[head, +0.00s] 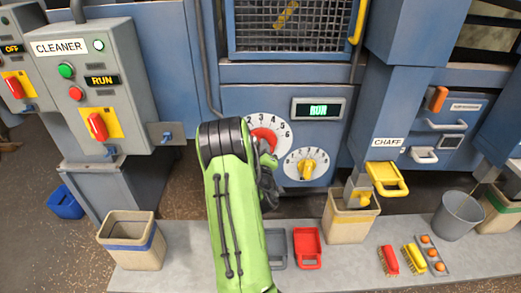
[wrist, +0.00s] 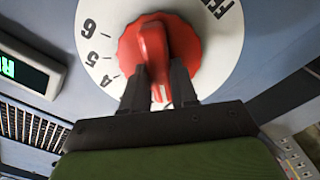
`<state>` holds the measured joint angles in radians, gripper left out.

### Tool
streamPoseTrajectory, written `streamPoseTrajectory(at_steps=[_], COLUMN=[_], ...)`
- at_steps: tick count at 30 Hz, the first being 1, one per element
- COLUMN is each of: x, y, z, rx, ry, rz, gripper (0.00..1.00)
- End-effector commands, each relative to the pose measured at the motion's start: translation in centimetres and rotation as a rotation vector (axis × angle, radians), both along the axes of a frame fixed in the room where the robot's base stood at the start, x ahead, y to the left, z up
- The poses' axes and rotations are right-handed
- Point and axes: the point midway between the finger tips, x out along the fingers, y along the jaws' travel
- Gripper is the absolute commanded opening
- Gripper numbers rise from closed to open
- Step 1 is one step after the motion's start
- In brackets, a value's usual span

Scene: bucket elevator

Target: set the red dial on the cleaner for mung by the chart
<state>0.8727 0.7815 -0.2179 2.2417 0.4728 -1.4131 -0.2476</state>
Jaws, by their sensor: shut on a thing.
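The red dial (head: 266,136) sits on a round white plate numbered along its edge, on the blue machine front. In the wrist view the red dial (wrist: 143,42) fills the middle, and the white plate (wrist: 224,50) shows 4, 5, 6 and part of a word. My gripper (wrist: 159,78) is shut on the dial's raised red grip, one dark finger on each side. The grip's end lies past the 4, and the mark beneath it is hidden. In the head view my gripper (head: 267,165) is partly hidden behind my green arm. No chart can be made out.
A yellow dial (head: 307,167) on its own white plate is just right of and below the red one. A green-lit RUN display (head: 318,109) is above it. The CLEANER control box (head: 97,88) reads RUN at left. Bins and scoops stand on the floor slab below.

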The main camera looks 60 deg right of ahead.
Motion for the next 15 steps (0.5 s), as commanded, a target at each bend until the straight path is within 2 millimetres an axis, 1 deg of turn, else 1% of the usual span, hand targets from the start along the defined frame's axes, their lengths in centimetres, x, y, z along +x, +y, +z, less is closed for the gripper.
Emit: streamPoseTrajectory(at_steps=[2,6,9,12,15], x=[0.01,-0.1,-0.12,-0.13,-0.13], y=[0.0,-0.05,-0.06,-0.07,-0.06], z=[0.08,0.24,0.21,0.13,0.09], rx=[0.025,0.129,0.182,0.2,0.199], ry=[-0.047,-0.251,-0.355,-0.39,-0.389], rz=[0.001,0.0,0.0,0.0,0.001], gripper=[0.0,0.0,0.0,0.0,0.0])
